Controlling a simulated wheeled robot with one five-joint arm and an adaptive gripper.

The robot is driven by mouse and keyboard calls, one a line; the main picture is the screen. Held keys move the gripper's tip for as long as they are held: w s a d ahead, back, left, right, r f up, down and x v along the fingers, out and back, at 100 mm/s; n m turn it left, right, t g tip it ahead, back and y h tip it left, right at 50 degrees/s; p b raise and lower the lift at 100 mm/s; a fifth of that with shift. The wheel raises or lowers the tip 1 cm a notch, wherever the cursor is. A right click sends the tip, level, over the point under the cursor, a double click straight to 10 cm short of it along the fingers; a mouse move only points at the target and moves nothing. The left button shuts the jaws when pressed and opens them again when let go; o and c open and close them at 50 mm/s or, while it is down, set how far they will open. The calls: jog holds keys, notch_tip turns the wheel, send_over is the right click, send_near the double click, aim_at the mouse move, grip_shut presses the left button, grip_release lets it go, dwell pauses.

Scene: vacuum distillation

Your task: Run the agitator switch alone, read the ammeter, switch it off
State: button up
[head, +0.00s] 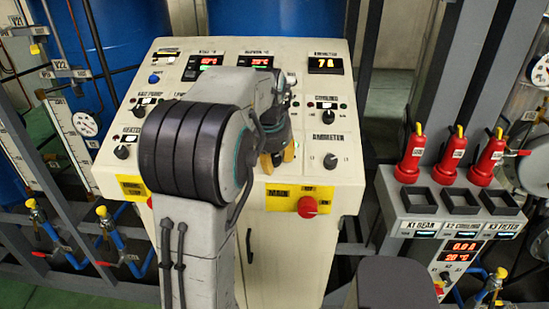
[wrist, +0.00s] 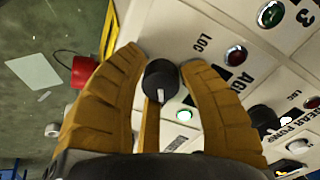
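The agitator knob (wrist: 160,82) is black with a white mark and sits between my fingertips in the wrist view. Its label (wrist: 236,86) reads "AGI", the rest hidden by a finger. My gripper (wrist: 161,60) is open around the knob, with narrow gaps at its sides. A red lamp (wrist: 236,54) and a bright green-white lamp (wrist: 184,115) are nearby. In the head view my gripper (head: 277,157) is at the console front, and the arm hides the knob. The ammeter (head: 327,65) is lit and seems to show 7 with a smaller character after it.
The sloped console (head: 345,180) carries other black knobs, including one at right (head: 330,160). A red mushroom button (head: 308,206) is just below my gripper.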

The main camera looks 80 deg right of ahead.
jog(key=o, duration=0.4)
jog(key=shift+r, duration=0.1)
jog(key=v, duration=1.2)
dwell(0.7)
